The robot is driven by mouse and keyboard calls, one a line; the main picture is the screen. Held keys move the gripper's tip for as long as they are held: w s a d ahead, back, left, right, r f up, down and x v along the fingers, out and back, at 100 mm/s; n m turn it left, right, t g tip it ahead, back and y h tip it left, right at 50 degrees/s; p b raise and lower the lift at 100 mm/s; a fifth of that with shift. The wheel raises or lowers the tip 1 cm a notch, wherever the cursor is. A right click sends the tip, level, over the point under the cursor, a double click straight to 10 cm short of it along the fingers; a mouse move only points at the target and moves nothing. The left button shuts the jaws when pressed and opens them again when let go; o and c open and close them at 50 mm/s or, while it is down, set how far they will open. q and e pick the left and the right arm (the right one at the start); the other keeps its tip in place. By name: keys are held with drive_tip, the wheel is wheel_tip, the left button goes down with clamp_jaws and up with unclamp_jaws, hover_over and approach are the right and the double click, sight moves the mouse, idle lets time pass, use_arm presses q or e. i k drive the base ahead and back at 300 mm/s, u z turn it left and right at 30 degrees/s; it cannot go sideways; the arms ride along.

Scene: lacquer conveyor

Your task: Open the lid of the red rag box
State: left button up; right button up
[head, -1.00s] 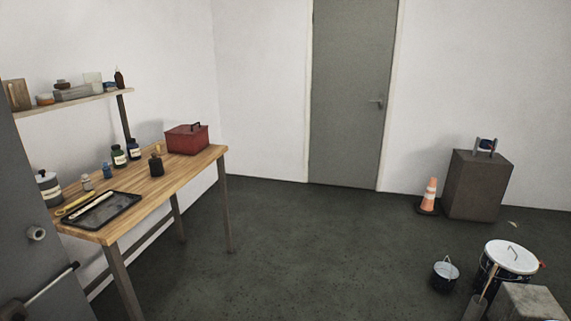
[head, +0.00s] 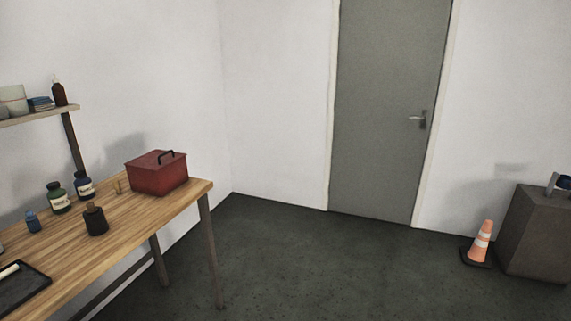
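The red rag box (head: 158,178) stands near the far right end of the wooden workbench. Its lid (head: 155,158) is shut and has a black handle (head: 172,154) on top. Neither of my grippers shows in the head view.
The workbench (head: 130,227) holds several bottles, such as a dark one (head: 96,221) in front of the box, and a black tray (head: 20,290). A wall shelf (head: 40,116) is at left. A traffic cone (head: 481,240) and a dark cabinet (head: 535,235) stand at right. The middle floor is clear.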

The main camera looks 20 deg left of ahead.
sight(156, 159)
drive_tip(key=i, duration=3.55)
drive_tip(key=u, duration=3.9)
